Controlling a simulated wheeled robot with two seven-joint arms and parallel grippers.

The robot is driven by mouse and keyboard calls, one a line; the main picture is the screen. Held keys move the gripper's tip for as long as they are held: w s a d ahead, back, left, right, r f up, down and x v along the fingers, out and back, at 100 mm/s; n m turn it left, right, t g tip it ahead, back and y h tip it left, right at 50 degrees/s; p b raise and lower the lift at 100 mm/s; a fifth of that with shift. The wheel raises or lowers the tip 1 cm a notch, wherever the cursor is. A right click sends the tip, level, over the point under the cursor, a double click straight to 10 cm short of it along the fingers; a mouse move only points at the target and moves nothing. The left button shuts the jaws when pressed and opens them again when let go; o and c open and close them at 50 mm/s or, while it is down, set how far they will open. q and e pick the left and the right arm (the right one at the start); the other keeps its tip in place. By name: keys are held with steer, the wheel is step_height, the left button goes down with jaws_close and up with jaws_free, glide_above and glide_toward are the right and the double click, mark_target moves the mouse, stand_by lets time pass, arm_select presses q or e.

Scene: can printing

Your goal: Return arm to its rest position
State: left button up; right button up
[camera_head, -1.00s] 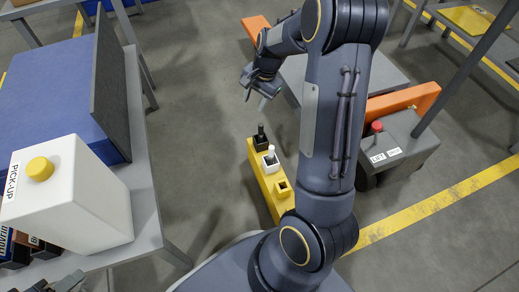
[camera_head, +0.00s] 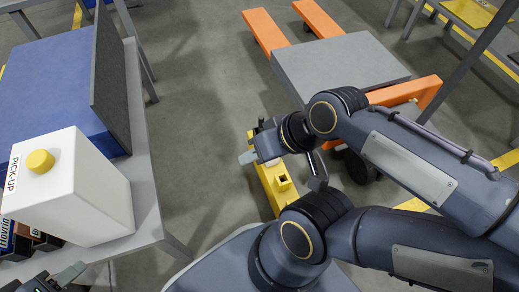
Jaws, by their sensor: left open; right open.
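My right arm (camera_head: 410,165) is folded, with its elbow out at the right of the head view. My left gripper (camera_head: 62,279) is partly in view at the bottom left, open, close to the dark boxes.
A blue box (camera_head: 50,85) and dark panel are behind. A grey-topped cart (camera_head: 340,70) with orange bars stands at the back right. Floor between is clear.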

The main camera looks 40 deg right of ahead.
steer(key=shift+r, duration=0.1)
step_height(320, 180, up, 36)
steer(key=p, duration=3.6)
